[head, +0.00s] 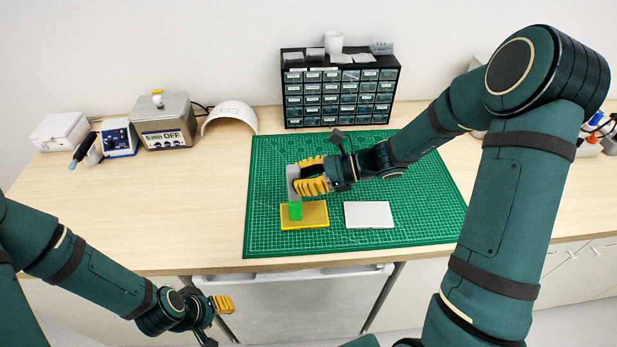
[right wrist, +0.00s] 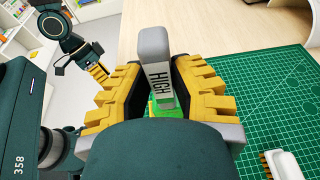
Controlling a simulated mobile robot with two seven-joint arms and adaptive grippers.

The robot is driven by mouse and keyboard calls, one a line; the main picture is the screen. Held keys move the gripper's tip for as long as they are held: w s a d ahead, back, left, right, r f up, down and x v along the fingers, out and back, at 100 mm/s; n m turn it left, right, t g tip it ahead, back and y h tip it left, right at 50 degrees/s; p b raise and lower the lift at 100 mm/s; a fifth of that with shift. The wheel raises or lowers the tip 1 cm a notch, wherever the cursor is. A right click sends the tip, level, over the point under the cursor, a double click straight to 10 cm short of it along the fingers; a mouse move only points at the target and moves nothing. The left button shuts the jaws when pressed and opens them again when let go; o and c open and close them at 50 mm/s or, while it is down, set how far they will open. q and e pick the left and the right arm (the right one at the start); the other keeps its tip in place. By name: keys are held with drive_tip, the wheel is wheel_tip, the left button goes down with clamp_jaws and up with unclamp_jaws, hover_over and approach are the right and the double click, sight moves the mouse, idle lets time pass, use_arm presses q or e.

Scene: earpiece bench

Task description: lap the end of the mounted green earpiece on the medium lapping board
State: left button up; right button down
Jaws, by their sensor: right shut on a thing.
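My right gripper (head: 313,178) is shut on an upright grey holder (head: 293,181). The green earpiece (head: 295,211) is at the holder's lower end, over the left part of a yellow board (head: 317,219). I cannot tell whether it touches the board. A white board (head: 368,216) lies to the right. No grade marking is readable on either board. My left gripper (head: 222,304) hangs in front of the bench, empty as far as I see; its opening is unclear.
Both boards lie on a green cutting mat (head: 420,205). A drawer cabinet (head: 341,95) stands behind it. An ultrasonic bath (head: 163,122) and small devices stand at the back left. A white bristled brush (right wrist: 285,165) shows in the right wrist view.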

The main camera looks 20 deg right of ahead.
drive_tip(key=shift+s+d+p, duration=0.15)
drive_tip(key=shift+d+p, duration=0.05)
drive_tip(key=shift+d, duration=0.4)
drive_tip(key=shift+s+d+p, duration=0.15)
drive_tip(key=shift+d+p, duration=0.05)
drive_tip(key=shift+d, duration=0.35)
drive_tip(key=shift+d, duration=0.15)
drive_tip(key=shift+w+a, duration=0.2)
drive_tip(key=shift+a, duration=0.5)
drive_tip(key=shift+w+a, duration=0.15)
drive_tip(key=shift+a, duration=0.55)
